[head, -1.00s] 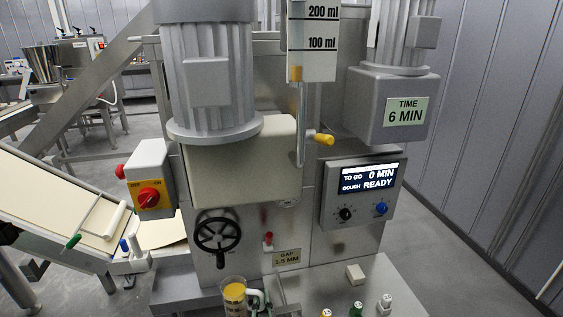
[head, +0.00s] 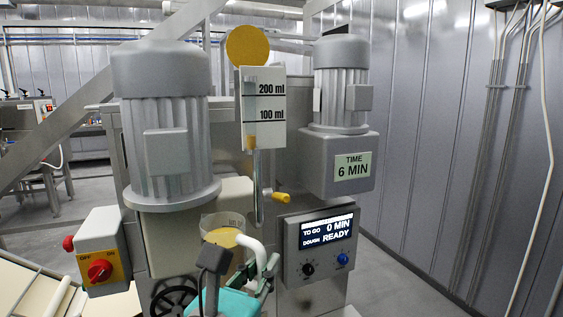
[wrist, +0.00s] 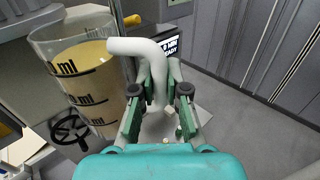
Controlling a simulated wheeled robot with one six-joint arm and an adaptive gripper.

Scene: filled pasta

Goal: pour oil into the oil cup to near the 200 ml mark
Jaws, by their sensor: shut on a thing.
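A clear measuring jug (head: 222,240) with ml marks holds yellow oil. My teal gripper (head: 262,272) is shut on its white handle, in front of the machine and below the gauge. In the wrist view the jug (wrist: 85,75) is left of my gripper (wrist: 160,92) and looks roughly upright, with oil to near its upper mark. The oil cup's white gauge plate (head: 276,137), marked 100 ml and 200 ml, is above the jug. Yellow shows only at the gauge's bottom, below 100 ml. A round yellow disc (head: 247,46) is above the plate. The cup's inside is not visible.
A large grey motor (head: 165,130) stands left of the gauge and a smaller motor (head: 341,85) right of it. A yellow-handled lever (head: 282,198) sticks out below the gauge. A display box (head: 319,245) and a red switch box (head: 101,250) flank the jug.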

